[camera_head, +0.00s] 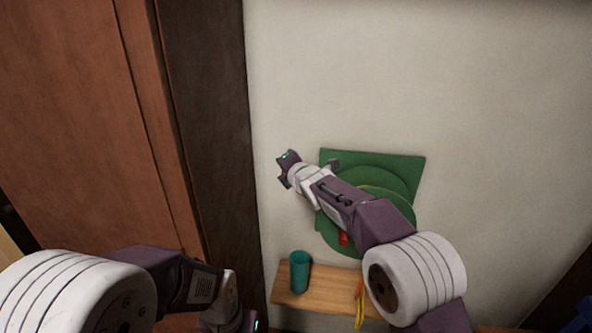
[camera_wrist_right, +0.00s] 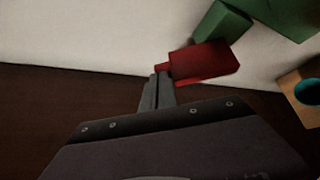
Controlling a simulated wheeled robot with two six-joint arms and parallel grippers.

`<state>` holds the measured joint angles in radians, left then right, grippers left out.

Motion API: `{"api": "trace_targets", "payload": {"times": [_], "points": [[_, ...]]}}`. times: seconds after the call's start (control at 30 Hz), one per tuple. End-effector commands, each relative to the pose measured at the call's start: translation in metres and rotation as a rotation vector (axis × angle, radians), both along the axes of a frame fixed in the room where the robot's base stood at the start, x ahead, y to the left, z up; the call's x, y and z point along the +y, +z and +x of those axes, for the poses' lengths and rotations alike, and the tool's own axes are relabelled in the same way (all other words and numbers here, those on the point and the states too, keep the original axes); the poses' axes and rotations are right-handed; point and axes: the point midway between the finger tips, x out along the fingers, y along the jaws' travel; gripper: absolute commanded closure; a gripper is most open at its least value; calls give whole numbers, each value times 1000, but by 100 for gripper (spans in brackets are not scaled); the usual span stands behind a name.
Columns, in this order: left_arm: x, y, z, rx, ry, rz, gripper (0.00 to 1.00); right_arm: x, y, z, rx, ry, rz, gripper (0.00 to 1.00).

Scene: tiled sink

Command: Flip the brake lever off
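A red lever (camera_head: 343,238) shows below my right arm, against a green panel (camera_head: 408,167) with stacked green discs on the wall. In the right wrist view a red block-like lever (camera_wrist_right: 208,62) sits just beyond the fingertips, its narrow end close to them; I cannot tell whether they touch. My right gripper (camera_wrist_right: 157,78) has its fingers together with nothing visible between them. In the head view my right arm covers part of the panel and reaches up and left. My left gripper is low at the bottom edge, its fingers cut off.
A wooden shelf (camera_head: 328,291) below the panel holds a teal cup (camera_head: 300,273) and a yellow item (camera_head: 359,306). A dark wooden post (camera_head: 208,130) and brown door stand at the left. The wall (camera_head: 450,80) above and right is bare.

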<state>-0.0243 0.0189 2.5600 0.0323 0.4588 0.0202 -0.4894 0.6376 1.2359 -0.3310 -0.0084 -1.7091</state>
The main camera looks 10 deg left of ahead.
Motion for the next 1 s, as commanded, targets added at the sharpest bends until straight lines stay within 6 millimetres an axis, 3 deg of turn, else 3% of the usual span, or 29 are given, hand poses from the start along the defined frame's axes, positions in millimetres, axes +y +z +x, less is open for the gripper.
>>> {"api": "trace_targets", "payload": {"times": [0.07, 0.4, 1.0], "points": [[0, -11, 0, 0, 0, 0, 100, 5, -5, 0, -3, 1, -42, 100], [0, -6, 0, 0, 0, 0, 100, 16, -6, 0, 4, 0, -164, 100], [0, -6, 0, 0, 0, 0, 100, 17, -8, 0, 4, -2, -181, 100]]}}
